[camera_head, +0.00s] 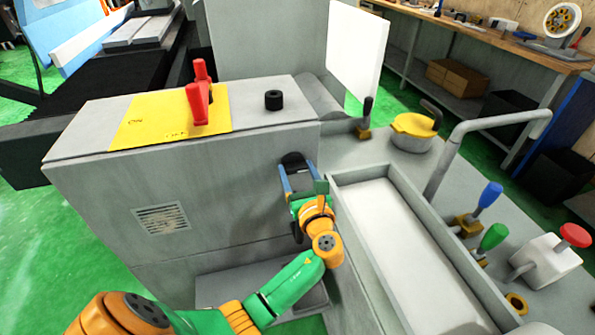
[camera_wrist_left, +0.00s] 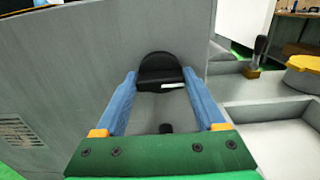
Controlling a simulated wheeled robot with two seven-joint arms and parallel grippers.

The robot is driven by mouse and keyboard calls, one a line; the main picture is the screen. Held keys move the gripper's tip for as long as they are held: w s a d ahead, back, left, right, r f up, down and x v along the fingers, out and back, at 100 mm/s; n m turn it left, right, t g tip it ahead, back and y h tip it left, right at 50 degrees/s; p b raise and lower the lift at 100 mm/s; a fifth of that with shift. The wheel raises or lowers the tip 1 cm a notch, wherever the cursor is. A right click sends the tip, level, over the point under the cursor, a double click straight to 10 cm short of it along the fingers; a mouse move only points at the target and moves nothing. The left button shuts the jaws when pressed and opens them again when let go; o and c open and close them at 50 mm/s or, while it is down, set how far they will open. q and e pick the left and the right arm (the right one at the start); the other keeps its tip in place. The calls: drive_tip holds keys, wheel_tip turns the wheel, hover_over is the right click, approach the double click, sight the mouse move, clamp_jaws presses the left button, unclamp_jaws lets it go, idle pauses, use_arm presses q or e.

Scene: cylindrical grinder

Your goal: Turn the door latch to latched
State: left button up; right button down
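A black round latch knob (camera_head: 293,160) sits on the grey cabinet's side face, close to the right corner. In the left wrist view the knob (camera_wrist_left: 158,66) shows a rounded top and a short white mark on its lower right. My left gripper (camera_head: 299,178) is at the knob, its blue fingers spread apart. In the left wrist view the fingertips of my left gripper (camera_wrist_left: 160,78) are beside the knob's left and right edges; I cannot tell whether they touch it. In the head view the gripper hides the knob's lower part. My right gripper is not in view.
The grey cabinet (camera_head: 230,190) carries a yellow plate (camera_head: 140,122) with a red switch handle (camera_head: 203,98) and a black knob (camera_head: 273,100) on top. Right of my gripper are a grey trough (camera_head: 400,235), a bent grey pipe (camera_head: 480,125), and blue (camera_head: 489,195) and green (camera_head: 492,237) levers.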

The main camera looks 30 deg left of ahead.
use_arm(q)
drive_tip(key=shift+c, duration=1.1)
drive_tip(key=shift+n, duration=0.5)
drive_tip(key=n, duration=0.3)
drive_tip(key=shift+s+f+b, duration=0.1)
drive_tip(key=shift+b, duration=0.2)
drive_tip(key=n+b, duration=0.1)
drive_tip(key=n, duration=0.3)
drive_tip(key=shift+f+n+b, duration=0.1)
drive_tip(key=shift+n+b, duration=0.2)
drive_tip(key=n+b, duration=0.2)
drive_tip(key=n, duration=0.2)
drive_tip(key=shift+a+f, duration=0.1)
drive_tip(key=n+b, duration=0.3)
drive_tip(key=n, duration=0.2)
drive_tip(key=shift+s, duration=0.1)
drive_tip(key=shift+n, duration=0.4)
drive_tip(key=o, duration=1.3)
